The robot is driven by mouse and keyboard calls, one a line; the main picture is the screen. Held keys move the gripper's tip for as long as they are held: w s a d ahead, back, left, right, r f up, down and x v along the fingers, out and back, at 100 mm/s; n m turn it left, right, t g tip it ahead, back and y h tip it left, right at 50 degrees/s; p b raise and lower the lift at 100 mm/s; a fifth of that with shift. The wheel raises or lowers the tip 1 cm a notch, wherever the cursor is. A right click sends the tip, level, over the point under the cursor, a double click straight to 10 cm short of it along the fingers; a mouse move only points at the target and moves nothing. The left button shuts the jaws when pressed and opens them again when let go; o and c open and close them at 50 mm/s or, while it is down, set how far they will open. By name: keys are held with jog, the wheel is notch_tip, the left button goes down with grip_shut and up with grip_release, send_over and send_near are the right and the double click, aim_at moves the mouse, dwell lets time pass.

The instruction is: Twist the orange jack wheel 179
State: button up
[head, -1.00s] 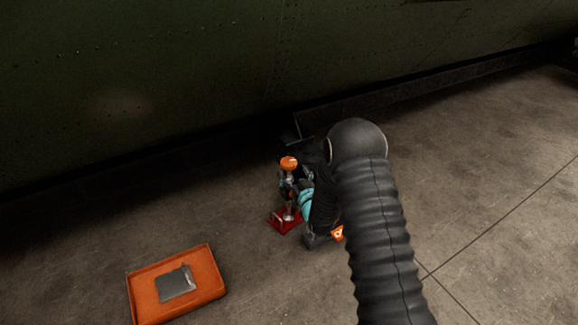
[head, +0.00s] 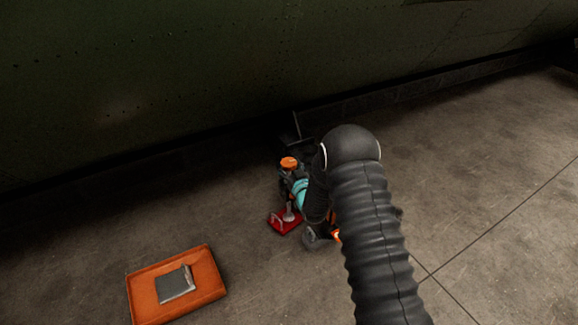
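The orange jack wheel (head: 289,163) sits at the top of the jack, just left of my arm in the head view. The jack's red base (head: 285,221) rests on the concrete floor below it. My gripper (head: 291,180) is dark and small here, close against the jack just under the wheel. A teal band (head: 300,193) shows between the gripper and my arm. The fingers blend into the dark jack parts, so I cannot tell whether they touch the wheel or how far apart they are. My arm hides the jack's right side.
An orange tray (head: 140,290) with a grey flat piece (head: 176,284) lies on the floor at the lower left. The dark green riveted fuselage (head: 200,70) runs along behind the jack. The floor at the right is clear.

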jog(key=shift+a+m+h, duration=0.1)
jog(key=shift+m+h, duration=0.3)
jog(key=shift+h, duration=0.2)
jog(key=shift+a+m+t+h, duration=0.1)
jog(key=shift+m+t+h, duration=0.5)
jog(key=shift+h, duration=0.4)
jog(key=m+h, duration=0.2)
jog(key=h, duration=0.2)
jog(key=m+h, duration=0.3)
jog(key=shift+h, duration=0.4)
jog(key=m+g+h, duration=0.1)
jog(key=m+h, duration=0.1)
jog(key=h, duration=0.2)
jog(key=shift+m, duration=0.4)
jog(key=shift+w+m+g+h, duration=0.1)
jog(key=shift+m+g+h, duration=1.6)
jog(key=shift+h, duration=0.6)
jog(key=shift+m+h, duration=0.3)
jog(key=shift+r, duration=0.1)
jog(key=o, duration=1.2)
